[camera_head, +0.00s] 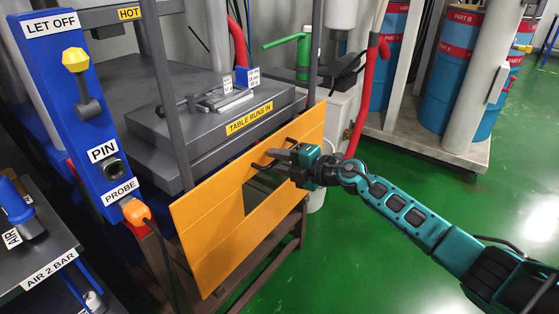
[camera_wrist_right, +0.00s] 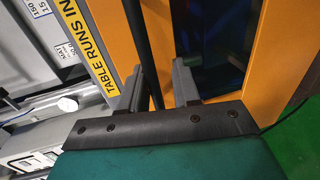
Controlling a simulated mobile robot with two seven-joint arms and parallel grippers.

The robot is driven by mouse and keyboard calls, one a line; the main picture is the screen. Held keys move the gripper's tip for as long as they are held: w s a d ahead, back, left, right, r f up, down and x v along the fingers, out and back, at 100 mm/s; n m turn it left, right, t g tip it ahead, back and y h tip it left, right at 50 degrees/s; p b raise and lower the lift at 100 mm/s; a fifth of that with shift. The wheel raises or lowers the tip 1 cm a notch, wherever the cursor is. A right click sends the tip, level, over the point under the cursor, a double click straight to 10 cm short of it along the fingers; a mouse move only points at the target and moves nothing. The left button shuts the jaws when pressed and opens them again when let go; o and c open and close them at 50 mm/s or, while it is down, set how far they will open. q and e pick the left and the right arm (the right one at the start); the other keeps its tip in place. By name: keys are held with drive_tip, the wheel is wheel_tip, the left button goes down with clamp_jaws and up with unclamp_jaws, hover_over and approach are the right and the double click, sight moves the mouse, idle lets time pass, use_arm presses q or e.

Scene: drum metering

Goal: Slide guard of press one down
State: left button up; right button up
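The guard is an orange panel (camera_head: 208,222) with a dark window, standing tilted in front of the press frame. It also shows in the wrist view as orange framing (camera_wrist_right: 264,60). My right gripper (camera_head: 264,161) is at the guard's upper part, above the window. In the wrist view my right gripper (camera_wrist_right: 158,88) has its two fingers apart, with a dark bar (camera_wrist_right: 136,30) running between them. I cannot tell whether the fingers touch the bar. My left gripper is out of view.
The press table (camera_head: 205,115) labelled TABLE RUNS IN lies behind the guard. A blue post (camera_head: 75,120) with a yellow knob and an orange probe plug (camera_head: 136,212) stands left. Blue drums (camera_head: 455,70) stand at the back right. Green floor (camera_head: 370,270) is clear at right.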

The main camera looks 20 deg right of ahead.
drive_tip(key=p+v, duration=0.2)
drive_tip(key=v, duration=1.1)
drive_tip(key=shift+p, duration=0.35)
